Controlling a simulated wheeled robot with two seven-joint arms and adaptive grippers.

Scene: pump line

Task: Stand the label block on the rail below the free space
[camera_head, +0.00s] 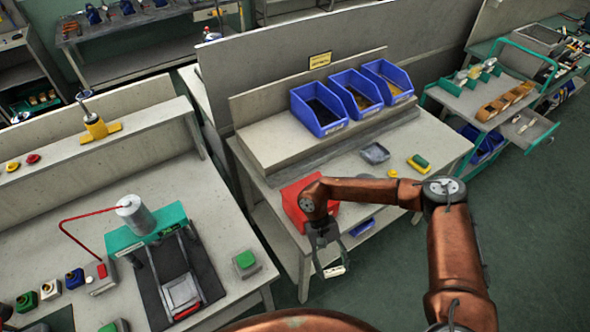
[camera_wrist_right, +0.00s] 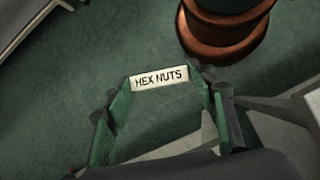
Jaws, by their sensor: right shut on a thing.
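The label block (camera_wrist_right: 159,78) is small and white, with "HEX NUTS" in black letters. My right gripper (camera_wrist_right: 160,92) is shut on it, with one green finger at each end. In the head view the block (camera_head: 334,271) hangs in the right gripper (camera_head: 330,262), in front of the bench's near edge and above the floor. The rail (camera_head: 340,138) looks like a grey strip along the front of the raised shelf, under the blue bins. Bare shelf (camera_head: 268,141) shows left of the bins. My left gripper is not in view.
Three blue bins (camera_head: 319,112) stand on the shelf. A red bin (camera_head: 298,203) sits on the bench beside my right arm. A grey tray (camera_head: 375,153) and a green-yellow block (camera_head: 419,163) lie right of it. A fixture bench (camera_head: 226,205) stands at left.

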